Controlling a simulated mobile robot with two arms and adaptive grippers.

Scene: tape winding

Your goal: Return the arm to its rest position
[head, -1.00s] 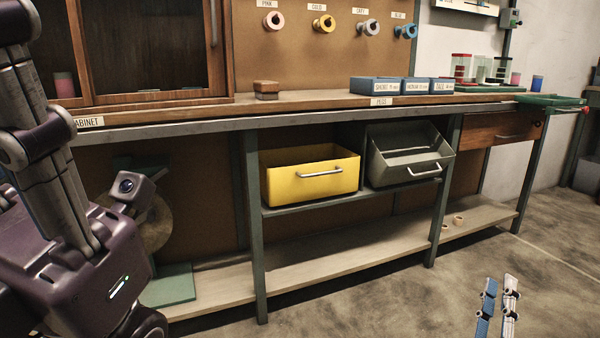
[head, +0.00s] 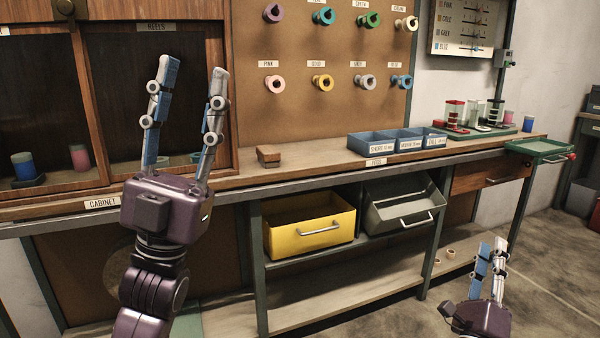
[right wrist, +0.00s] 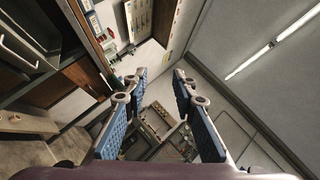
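My left gripper (head: 190,72) points upward in front of the cabinet in the head view. Its two fingers are spread apart with nothing between them. My right gripper (head: 492,243) is low at the right in the head view, in front of the bench and over the floor, with its fingers pointing up. The right wrist view shows its two blue-padded fingers (right wrist: 160,76) apart and empty. Most of the right arm is out of the head view.
The workbench (head: 300,178) carries a small wooden block (head: 268,155) and blue bins (head: 398,142). A yellow drawer (head: 311,228) and a grey drawer (head: 404,201) sit below. The cabinet (head: 232,120) stands behind my left gripper. Open floor (head: 375,318) lies in front.

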